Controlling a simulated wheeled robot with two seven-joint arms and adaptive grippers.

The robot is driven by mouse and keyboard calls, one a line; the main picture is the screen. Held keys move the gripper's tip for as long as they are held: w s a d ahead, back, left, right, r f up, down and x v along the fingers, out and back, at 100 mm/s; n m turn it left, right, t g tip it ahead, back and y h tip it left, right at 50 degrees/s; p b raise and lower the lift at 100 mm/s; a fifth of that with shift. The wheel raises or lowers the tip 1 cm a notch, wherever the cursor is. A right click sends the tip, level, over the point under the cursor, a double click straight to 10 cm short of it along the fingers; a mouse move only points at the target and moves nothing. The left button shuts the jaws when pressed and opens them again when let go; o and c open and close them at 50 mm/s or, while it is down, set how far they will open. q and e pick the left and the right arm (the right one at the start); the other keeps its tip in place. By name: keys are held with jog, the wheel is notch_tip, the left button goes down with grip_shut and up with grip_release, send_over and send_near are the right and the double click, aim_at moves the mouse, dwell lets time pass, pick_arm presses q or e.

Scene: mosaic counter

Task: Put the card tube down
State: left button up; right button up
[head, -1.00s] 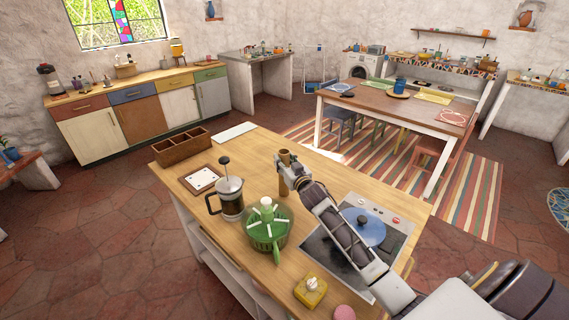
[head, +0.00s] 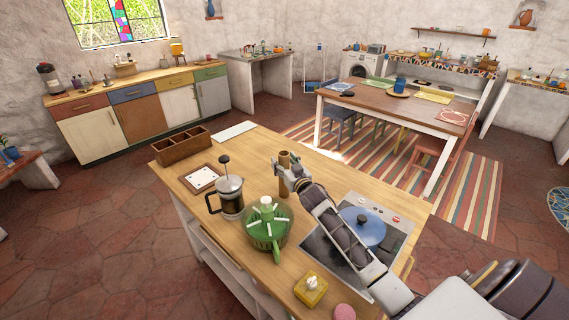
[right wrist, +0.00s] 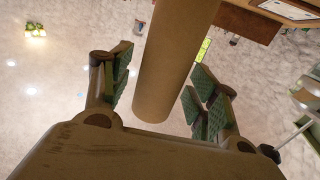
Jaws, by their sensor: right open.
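The card tube (head: 284,160) is a brown cylinder, upright over the wooden counter behind the green-lidded bowl. Its lower end seems to meet the counter, but my gripper partly covers it. My right gripper (head: 283,174) is around the tube with its fingers open. In the right wrist view the tube (right wrist: 172,65) lies between the green-padded fingers of the gripper (right wrist: 160,92), with a gap at the left pad and a narrow one at the right. My left gripper is not in view.
A French press (head: 230,198) and a green-lidded bowl (head: 267,232) stand left of my right arm. A hob with a blue lid (head: 362,227) lies right of it. A wooden compartment box (head: 181,146) and white board (head: 234,132) are farther back. Counter around the tube is clear.

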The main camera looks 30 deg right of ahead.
jog(key=shift+r, duration=0.2)
jog(key=shift+s+f, duration=0.15)
jog(key=shift+s, duration=0.6)
jog(key=s+b, duration=0.1)
jog(key=s, duration=0.9)
jog(key=shift+s+a+b, duration=0.25)
jog(key=shift+a+b, duration=0.05)
jog(key=shift+a, duration=0.05)
jog(key=shift+o, duration=0.6)
jog(key=shift+r, duration=0.2)
